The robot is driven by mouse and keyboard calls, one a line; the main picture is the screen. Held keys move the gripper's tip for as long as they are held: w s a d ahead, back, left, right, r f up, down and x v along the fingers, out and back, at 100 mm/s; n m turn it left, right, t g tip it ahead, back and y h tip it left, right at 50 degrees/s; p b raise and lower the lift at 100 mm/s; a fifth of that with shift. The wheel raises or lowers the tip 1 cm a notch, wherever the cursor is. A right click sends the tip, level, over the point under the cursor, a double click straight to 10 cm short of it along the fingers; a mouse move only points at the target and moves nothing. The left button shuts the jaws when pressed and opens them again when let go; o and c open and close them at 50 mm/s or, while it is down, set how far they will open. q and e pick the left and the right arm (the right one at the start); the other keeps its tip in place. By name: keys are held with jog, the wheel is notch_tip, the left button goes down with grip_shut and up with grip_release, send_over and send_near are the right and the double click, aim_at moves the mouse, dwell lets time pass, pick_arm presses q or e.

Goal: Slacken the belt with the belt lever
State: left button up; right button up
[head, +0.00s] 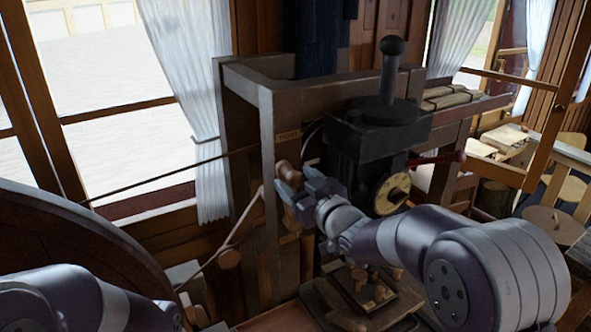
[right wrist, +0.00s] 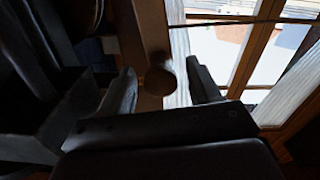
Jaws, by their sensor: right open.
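A wooden knob (head: 284,172), apparently the belt lever's end, shows at the wooden post, between an upper label plate (head: 288,136) and a lower one. My right gripper (head: 291,192) is at this knob, partly covering it. In the right wrist view my right gripper (right wrist: 163,88) is open, and the round knob (right wrist: 160,78) shows between its fingers. I cannot tell whether they touch it. The belt (head: 160,173) runs as a dark line from the large wheel (head: 60,250) up to the post; a paler length (head: 230,238) runs below. My left gripper is out of view.
A dark machine (head: 372,140) with a round yellowish dial (head: 391,191) and a red handle (head: 440,158) stands right of the post, close to my right arm. A wooden bench (head: 310,293) with small turned pieces lies below. Windows and curtains are behind.

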jog(key=shift+w+a, duration=0.2)
jog(key=shift+w, duration=0.1)
